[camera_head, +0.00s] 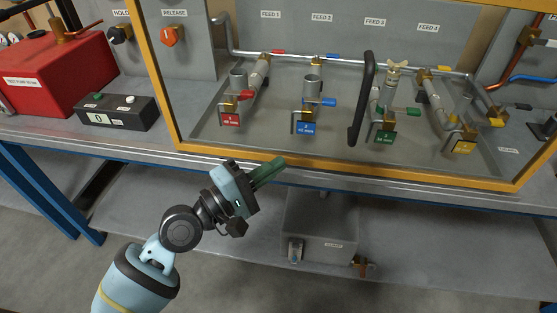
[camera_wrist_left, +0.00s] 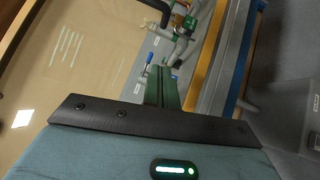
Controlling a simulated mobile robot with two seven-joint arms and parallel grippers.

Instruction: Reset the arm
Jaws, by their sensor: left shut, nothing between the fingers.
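My left gripper (camera_head: 268,171) is in front of the bench, just below the yellow lower edge of the framed enclosure. Its green fingers are together with nothing between them, and they point up and to the right. In the left wrist view the shut fingers (camera_wrist_left: 162,86) stand up from the dark gripper body. My left arm (camera_head: 180,232) comes in from the lower left and is bent at the wrist. The gripper appears apart from the bench and the frame. My right gripper is in neither view.
The yellow frame (camera_head: 350,170) has a black vertical handle (camera_head: 362,98). Inside are pipes and valves with red, blue, green and yellow tags under FEED labels. A red box (camera_head: 55,72) and a black display box (camera_head: 115,112) stand left. A grey bin (camera_head: 320,225) sits below.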

